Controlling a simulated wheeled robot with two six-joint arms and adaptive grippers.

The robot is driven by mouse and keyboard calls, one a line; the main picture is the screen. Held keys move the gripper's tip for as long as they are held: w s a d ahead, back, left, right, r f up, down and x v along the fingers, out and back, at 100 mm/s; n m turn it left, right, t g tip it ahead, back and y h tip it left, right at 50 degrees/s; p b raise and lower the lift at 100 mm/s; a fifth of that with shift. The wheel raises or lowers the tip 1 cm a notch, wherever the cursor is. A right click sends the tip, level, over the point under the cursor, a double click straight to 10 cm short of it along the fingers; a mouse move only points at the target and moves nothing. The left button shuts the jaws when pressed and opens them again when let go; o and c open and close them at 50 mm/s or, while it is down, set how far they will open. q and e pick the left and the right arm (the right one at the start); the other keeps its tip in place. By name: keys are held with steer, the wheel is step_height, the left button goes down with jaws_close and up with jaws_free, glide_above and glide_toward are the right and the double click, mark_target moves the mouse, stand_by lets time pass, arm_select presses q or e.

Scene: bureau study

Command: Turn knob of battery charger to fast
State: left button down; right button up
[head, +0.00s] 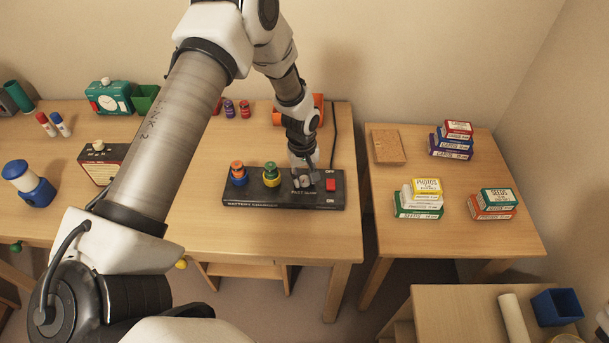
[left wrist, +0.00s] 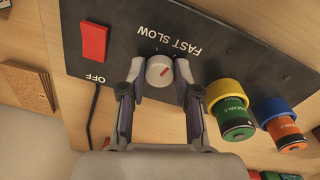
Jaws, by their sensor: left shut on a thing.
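The black battery charger (head: 255,196) lies on the wooden desk near its right front edge. Its grey round knob (left wrist: 160,71) is beside the upside-down FAST SLOW lettering in the left wrist view. My right gripper is in no view.
A red switch (left wrist: 93,41) sits beside the knob. A side table (head: 455,230) with stacked small boxes is to the right, across a gap.

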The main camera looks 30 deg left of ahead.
mark_target(302, 179)
arm_select(q)
steer(key=shift+s+f+m, duration=0.15)
steer(key=shift+s+m, duration=0.05)
steer(key=shift+m, duration=1)
steer(key=c, duration=0.8)
jaws_free()
steer(key=shift+w, duration=0.15)
steer(key=shift+r, duration=0.35)
steer(key=r, duration=1.1)
steer(key=shift+a+r, duration=0.15)
steer(key=shift+a, duration=0.1)
